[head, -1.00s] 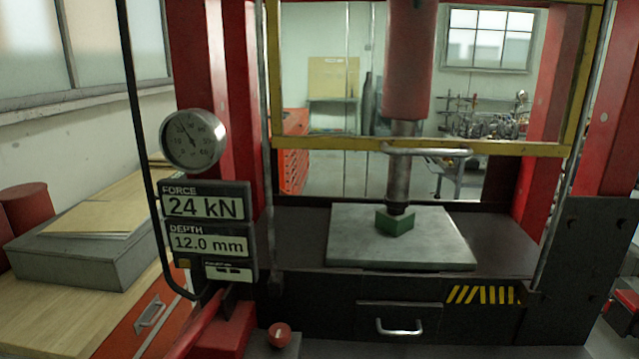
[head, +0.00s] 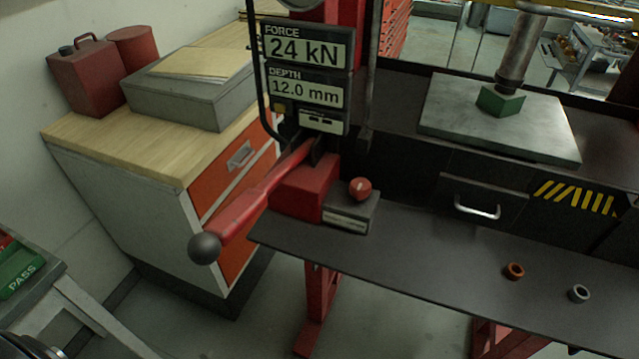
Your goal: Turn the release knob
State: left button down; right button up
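The red release knob (head: 360,188) is a small round knob with a pale mark. It sits on a grey block (head: 348,213) at the left end of the press's dark front shelf. Right beside it, on its left, is the red pump base (head: 302,188). A long red lever (head: 255,205) with a dark ball end slopes down to the left from that base. The press ram (head: 520,55) rests on a green block (head: 500,101) on a steel plate. The display (head: 306,75) reads 24 kN and 12.0 mm. Neither gripper is in view.
A wooden-topped cabinet (head: 85,120) with orange drawers stands at the left, carrying a grey box (head: 190,90) and a red can (head: 88,75). A copper ring (head: 513,271) and a grey ring (head: 579,293) lie on the shelf (head: 430,255). The shelf is clear between knob and rings.

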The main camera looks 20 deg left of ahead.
aim_at(361, 188)
jog(key=k+z, duration=0.35)
jog(key=k+l+z, duration=0.2)
jog(key=k+z, duration=0.15)
jog(key=k, duration=0.15)
